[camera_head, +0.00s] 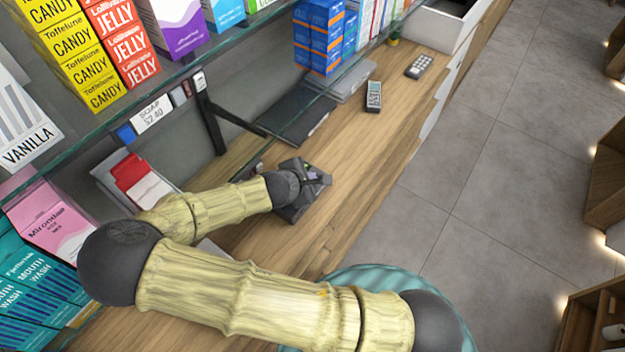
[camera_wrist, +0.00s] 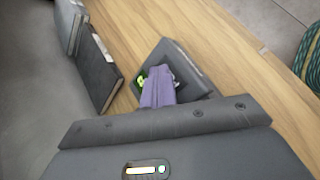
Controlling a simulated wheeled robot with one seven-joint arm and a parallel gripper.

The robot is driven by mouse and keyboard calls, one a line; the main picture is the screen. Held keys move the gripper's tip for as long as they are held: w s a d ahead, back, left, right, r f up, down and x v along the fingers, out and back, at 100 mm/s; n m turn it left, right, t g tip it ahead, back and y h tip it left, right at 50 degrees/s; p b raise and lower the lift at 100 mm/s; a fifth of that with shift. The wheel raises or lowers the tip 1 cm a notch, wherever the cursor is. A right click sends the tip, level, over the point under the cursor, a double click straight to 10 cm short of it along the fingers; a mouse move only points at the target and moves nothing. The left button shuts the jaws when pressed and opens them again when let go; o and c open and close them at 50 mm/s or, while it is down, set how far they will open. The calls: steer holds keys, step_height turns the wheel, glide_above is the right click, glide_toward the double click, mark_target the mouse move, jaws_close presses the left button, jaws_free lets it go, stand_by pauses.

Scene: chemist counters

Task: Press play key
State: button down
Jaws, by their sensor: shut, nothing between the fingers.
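A dark grey device (camera_wrist: 187,58) lies on the wooden counter, seen in the wrist view just beyond my fingers. A glowing green mark (camera_wrist: 141,80) shows on it at the left of the fingertips; I cannot tell if it is the play key. My gripper (camera_wrist: 160,78) is shut and empty, with its purple fingers together over the device. They hide part of its face, and I cannot tell whether they touch it. In the head view my gripper (camera_head: 313,174) is small, at the counter's middle, and mostly hides the device.
The wooden counter (camera_head: 345,150) carries a dark flat panel (camera_head: 294,122), a card terminal (camera_head: 374,97) and a keypad handset (camera_head: 419,66). A glass shelf with candy boxes (camera_head: 66,50) overhangs the left. A red-and-white item (camera_head: 140,180) stands behind my arm.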

steer(key=shift+r+p, duration=0.65)
steer(key=shift+r, duration=0.1)
step_height(320, 180, up, 5)
steer(key=p, duration=0.4)
stand_by(0.9)
